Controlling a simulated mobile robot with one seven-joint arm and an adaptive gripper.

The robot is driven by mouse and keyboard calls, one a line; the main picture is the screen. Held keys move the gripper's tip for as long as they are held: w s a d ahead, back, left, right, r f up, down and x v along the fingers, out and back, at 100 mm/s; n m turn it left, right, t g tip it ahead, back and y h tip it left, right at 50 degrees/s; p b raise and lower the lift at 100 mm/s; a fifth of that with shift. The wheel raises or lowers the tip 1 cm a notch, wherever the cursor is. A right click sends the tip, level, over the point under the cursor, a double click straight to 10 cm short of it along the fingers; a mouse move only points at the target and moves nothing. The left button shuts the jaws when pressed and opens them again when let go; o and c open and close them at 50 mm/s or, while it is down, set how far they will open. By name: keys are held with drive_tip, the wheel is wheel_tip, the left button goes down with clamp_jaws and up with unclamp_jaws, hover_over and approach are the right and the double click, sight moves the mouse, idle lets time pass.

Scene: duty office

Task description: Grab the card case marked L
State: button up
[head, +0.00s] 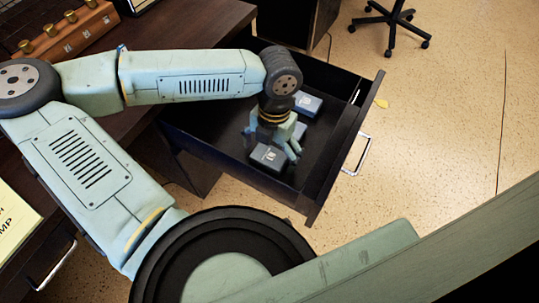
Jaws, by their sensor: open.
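My gripper (272,144) points down into an open dark drawer (213,152), its fingers apart. A blue-grey case (268,158) with a pale label lies on the drawer floor just below and between the fingertips. I cannot tell whether the fingers touch it. A second blue-grey case (308,104) with a pale label lies farther back in the drawer, behind the gripper and partly hidden. Part of another blue-grey shape shows beside the fingers, too covered to make out. The labels are too small to read, so I cannot tell which case is marked L.
The drawer's front panel (344,150) with its metal handle (357,155) stands out over the speckled floor (440,120). Drawer walls enclose the gripper closely. A dark desk (180,28) holds a wooden block with brass knobs (70,32). A wheeled chair base (390,22) is at the back.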

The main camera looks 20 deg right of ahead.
drive_tip(key=shift+c, duration=0.4)
drive_tip(key=c, duration=1.1)
drive_tip(key=shift+c, duration=0.2)
